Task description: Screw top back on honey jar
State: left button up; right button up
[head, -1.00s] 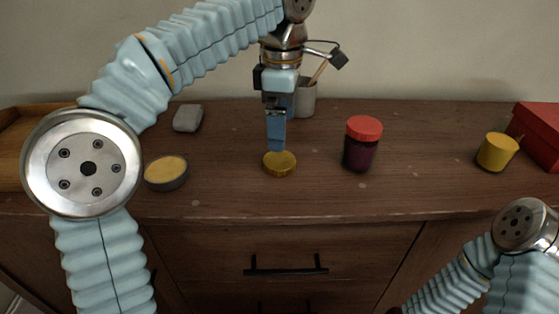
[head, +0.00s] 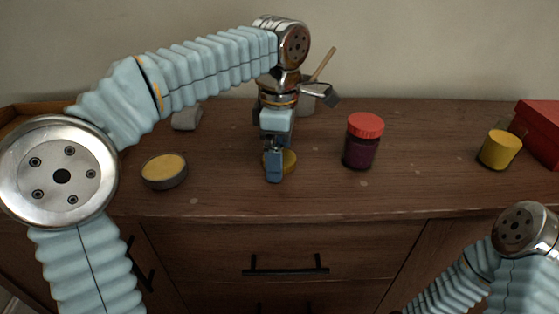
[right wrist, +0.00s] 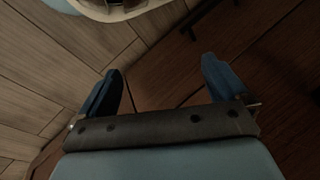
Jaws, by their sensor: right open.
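A round gold lid (head: 290,161) lies on the wooden dresser top. My left gripper (head: 273,178) points down directly in front of the lid and hides much of it. From this side I cannot tell whether its fingers are apart or whether they touch the lid. No jar is clearly recognisable as the honey jar; a yellow cylinder (head: 499,150) stands far right, and its contents cannot be told. My right gripper (right wrist: 163,85) is open and empty in the right wrist view, below the dresser top in front of the drawers and floor.
A dark purple jar with a red lid (head: 362,142) stands right of my left gripper. A round tin with a yellow top (head: 164,171) is to the left. A grey block (head: 187,119), a grey cup with a wooden stick (head: 306,104) and a red box (head: 541,130) stand further back.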

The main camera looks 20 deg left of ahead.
pick_arm(q)
jog(key=shift+c, duration=0.2)
jog(key=c, duration=1)
jog(key=shift+r, duration=0.4)
notch_tip(320, 180, up, 3)
jog(key=shift+f+p, duration=0.1)
jog(key=shift+p, duration=0.25)
jog(key=s+d+r, duration=0.1)
jog(key=s+r, duration=0.2)
jog(key=s, duration=0.1)
jog(key=s+d+r, duration=0.1)
jog(key=s+r, duration=0.2)
jog(key=s, duration=0.2)
jog(key=s+d+r, duration=0.1)
jog(key=s+r, duration=0.2)
jog(key=s, duration=0.1)
jog(key=shift+s+d+r, duration=0.1)
jog(key=shift+s+r, duration=0.1)
jog(key=shift+s, duration=0.1)
